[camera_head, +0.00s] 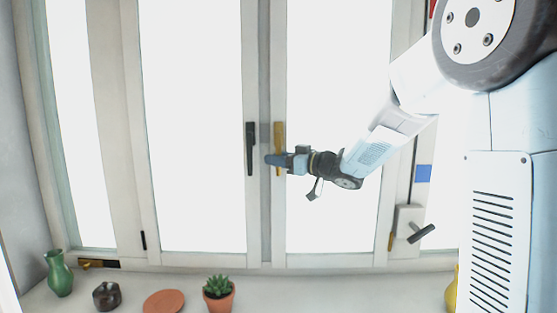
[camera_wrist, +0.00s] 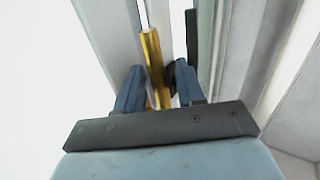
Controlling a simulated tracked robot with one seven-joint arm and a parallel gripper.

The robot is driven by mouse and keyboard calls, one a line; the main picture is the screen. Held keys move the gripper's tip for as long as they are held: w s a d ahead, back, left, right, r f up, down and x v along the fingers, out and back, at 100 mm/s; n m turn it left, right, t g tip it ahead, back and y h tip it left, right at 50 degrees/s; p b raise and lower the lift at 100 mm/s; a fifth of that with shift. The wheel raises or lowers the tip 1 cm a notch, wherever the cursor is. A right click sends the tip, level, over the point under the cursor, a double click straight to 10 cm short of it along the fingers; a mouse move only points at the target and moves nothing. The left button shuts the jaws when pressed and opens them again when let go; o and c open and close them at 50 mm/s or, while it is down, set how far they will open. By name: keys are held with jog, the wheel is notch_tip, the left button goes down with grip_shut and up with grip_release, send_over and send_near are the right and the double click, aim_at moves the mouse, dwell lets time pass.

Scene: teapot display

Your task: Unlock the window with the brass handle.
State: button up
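The brass handle (camera_head: 278,131) is a slim upright bar on the right window sash, beside the centre join. It points straight up and down. My gripper (camera_head: 268,160) reaches in from the right at the handle's lower half and partly hides it. In the wrist view the brass handle (camera_wrist: 152,52) runs down between the two fingers of my gripper (camera_wrist: 158,75). The fingers stand close on either side of it. I cannot tell whether both fingers touch it. The window (camera_head: 267,220) looks closed, with both sashes meeting at the centre.
A black handle (camera_head: 251,148) sits on the left sash, close to my fingertips; it also shows in the wrist view (camera_wrist: 191,45). A grey lever (camera_head: 420,234) is at the right. A green vase (camera_head: 59,274), a dark pot (camera_head: 106,296) and a succulent (camera_head: 218,287) stand on the sill.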

grip_shut()
dwell(0.4)
